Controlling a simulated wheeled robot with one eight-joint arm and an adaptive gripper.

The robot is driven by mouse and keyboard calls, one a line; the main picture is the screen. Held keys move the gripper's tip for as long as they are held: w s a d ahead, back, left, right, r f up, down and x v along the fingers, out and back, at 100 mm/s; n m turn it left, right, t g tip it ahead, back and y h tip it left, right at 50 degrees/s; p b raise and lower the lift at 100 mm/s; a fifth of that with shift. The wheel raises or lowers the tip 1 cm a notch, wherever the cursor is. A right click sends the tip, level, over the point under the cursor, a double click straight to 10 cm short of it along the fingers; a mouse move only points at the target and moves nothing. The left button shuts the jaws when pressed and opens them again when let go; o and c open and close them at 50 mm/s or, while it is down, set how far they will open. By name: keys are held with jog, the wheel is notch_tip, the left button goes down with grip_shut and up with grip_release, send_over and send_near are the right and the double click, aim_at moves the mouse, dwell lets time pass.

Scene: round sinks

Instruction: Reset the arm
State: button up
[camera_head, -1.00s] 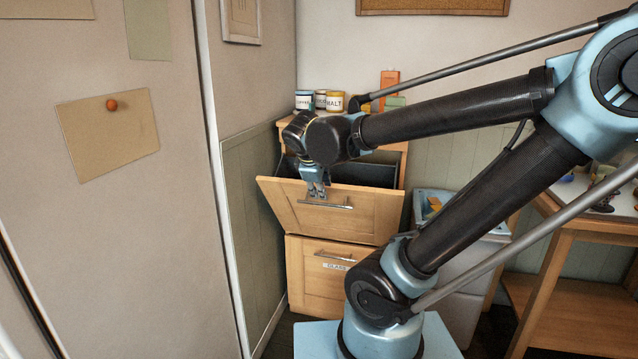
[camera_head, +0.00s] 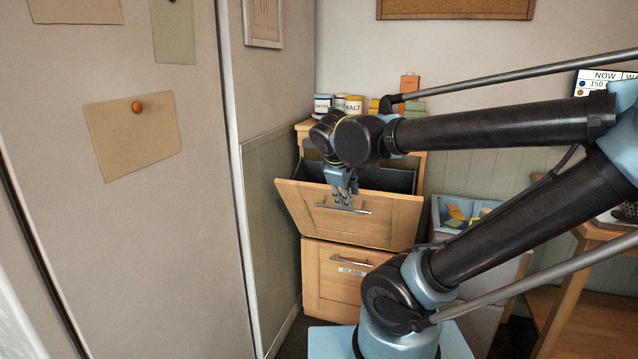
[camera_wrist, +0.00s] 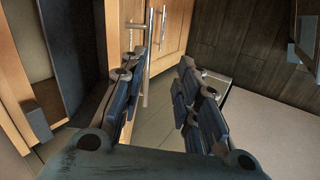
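My gripper (camera_head: 343,194) hangs from the wrist, pointing down, in front of the upper wooden drawer front (camera_head: 385,219). That tilt-out drawer is tipped open and shows a dark inside. The drawer's bar handle (camera_head: 343,209) is just behind the fingertips in the head view. In the wrist view a bar handle (camera_wrist: 148,45) shows beyond the left finger; I cannot tell whether they touch.
A lower drawer (camera_head: 322,281) labelled glass is closed. A large pale panel (camera_head: 60,200) fills the left.

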jog(key=s+d+f+m+g+y, duration=0.2)
jog(key=s+d+f+m+g, duration=0.2)
jog(key=s+d+f+m, duration=0.4)
jog(key=s+f+m, duration=0.4)
jog(key=f, duration=0.1)
jog(key=shift+s+d+f+y, duration=0.25)
jog(key=shift+d+f+y, duration=0.05)
jog(key=shift+d+y, duration=0.1)
jog(key=shift+w+f, duration=0.2)
jog(key=shift+w, duration=0.25)
